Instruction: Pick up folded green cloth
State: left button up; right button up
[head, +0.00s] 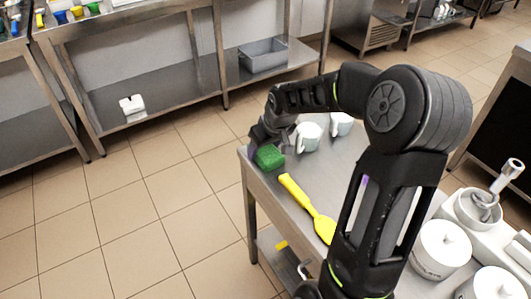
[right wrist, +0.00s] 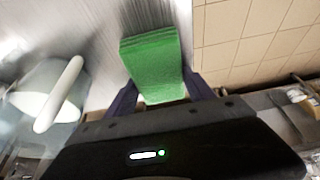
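My right gripper (head: 263,140) points down at the cloth. In the right wrist view its two dark fingers (right wrist: 160,92) flank the cloth on both sides with no clear gap, so it looks shut on the cloth. I cannot tell whether the cloth is off the tabletop. My left gripper is not in view.
A yellow spatula (head: 308,207) lies on the table (head: 258,184) beside the cloth. Two white mugs (head: 308,137) stand behind; one shows in the wrist view (right wrist: 45,95). White tubs (head: 441,250) stand at right. Tiled floor (head: 150,220) is clear at left; a grey bin (head: 263,58) sits on a shelf.

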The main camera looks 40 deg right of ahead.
jog(key=c, duration=0.8)
jog(key=shift+c, duration=0.2)
notch_tip(320, 180, up, 10)
jog(key=shift+r, duration=0.15)
dwell(0.4)
